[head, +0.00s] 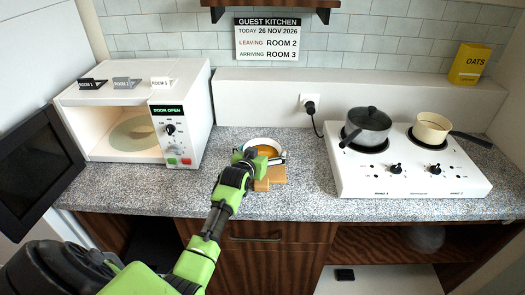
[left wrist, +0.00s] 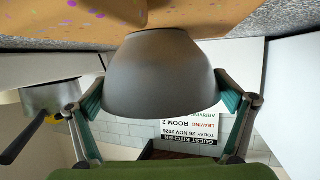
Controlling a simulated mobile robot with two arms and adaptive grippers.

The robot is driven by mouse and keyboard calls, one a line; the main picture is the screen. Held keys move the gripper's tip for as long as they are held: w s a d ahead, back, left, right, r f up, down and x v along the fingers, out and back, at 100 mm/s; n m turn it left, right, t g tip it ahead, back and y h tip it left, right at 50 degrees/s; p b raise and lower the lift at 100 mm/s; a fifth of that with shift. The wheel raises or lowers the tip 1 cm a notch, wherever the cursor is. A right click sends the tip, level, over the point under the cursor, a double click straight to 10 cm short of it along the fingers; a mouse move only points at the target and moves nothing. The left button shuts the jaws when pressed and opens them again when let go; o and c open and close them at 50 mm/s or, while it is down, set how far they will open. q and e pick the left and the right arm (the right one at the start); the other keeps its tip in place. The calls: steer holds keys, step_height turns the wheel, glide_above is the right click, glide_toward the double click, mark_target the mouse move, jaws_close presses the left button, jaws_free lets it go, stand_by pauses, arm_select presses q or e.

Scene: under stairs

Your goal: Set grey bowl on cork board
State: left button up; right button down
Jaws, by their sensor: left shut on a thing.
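The grey bowl (left wrist: 160,75) is between the fingers of my left gripper (left wrist: 168,105), which is shut on it. The cork board (head: 272,175) lies on the counter under and in front of the bowl. In the left wrist view, which is upside down, the speckled tan board (left wrist: 50,22) is close to the bowl's base. I cannot tell whether they touch. My right gripper is not in view.
A white microwave (head: 130,110) stands open at left, its dark door (head: 35,168) swung forward. A white hob (head: 415,180) at right carries a grey lidded pot (head: 368,122) and a cream pan (head: 432,127). The speckled counter (head: 120,190) is clear around the board.

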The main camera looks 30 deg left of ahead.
arm_select(q)
steer(key=o, duration=1.2)
steer(key=shift+o, duration=0.2)
steer(key=shift+r, duration=0.15)
steer(key=shift+s+d, duration=0.2)
steer(key=shift+s, duration=0.3)
steer(key=b+v, duration=0.1)
steer(key=v, duration=1)
steer(key=shift+r, duration=0.15)
